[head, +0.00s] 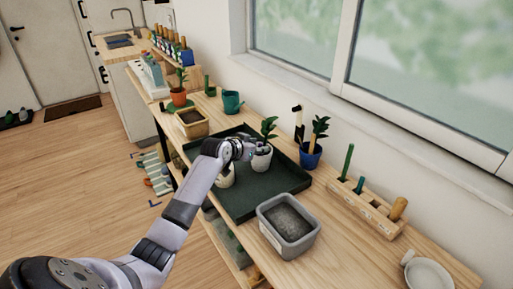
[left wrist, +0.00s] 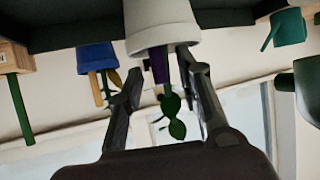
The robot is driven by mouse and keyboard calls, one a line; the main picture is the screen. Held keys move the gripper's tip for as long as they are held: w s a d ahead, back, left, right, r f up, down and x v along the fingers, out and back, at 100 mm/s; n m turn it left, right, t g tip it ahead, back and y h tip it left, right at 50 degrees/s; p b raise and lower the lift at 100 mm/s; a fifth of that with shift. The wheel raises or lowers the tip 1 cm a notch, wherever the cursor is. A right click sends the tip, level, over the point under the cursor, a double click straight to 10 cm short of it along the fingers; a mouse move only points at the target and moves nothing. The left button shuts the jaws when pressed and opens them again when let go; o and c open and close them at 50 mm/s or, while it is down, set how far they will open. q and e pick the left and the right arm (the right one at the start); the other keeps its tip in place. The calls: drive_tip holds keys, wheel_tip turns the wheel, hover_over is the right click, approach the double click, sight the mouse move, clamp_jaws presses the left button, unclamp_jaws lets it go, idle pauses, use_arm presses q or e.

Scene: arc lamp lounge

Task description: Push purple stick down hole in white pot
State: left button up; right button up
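The white pot (head: 262,162) with a green-leaved plant stands upright in the dark tray (head: 268,197). In the left wrist view, which shows things upside down, the white pot (left wrist: 162,25) is straight ahead. The purple stick (left wrist: 159,68) stands in it beside the plant (left wrist: 173,112), a short length showing at the rim. My left gripper (head: 250,149) is at the pot's rim. In the wrist view its fingers (left wrist: 160,72) are spread, with stick and plant between them, and I see no grip on the stick. In the head view I cannot make out the stick.
A second white pot (head: 226,180) is partly hidden by my left arm. A grey tub (head: 290,228) stands in front of the tray. A blue pot (head: 311,157) with a plant is right of it, a teal can (head: 232,102) behind. A wooden tool rack (head: 365,208) lines the window side.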

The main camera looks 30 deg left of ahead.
use_arm(q)
drive_tip(key=shift+r, duration=0.2)
drive_tip(key=v, duration=1.2)
drive_tip(key=shift+s+f, duration=0.1)
drive_tip(key=shift+f, duration=0.05)
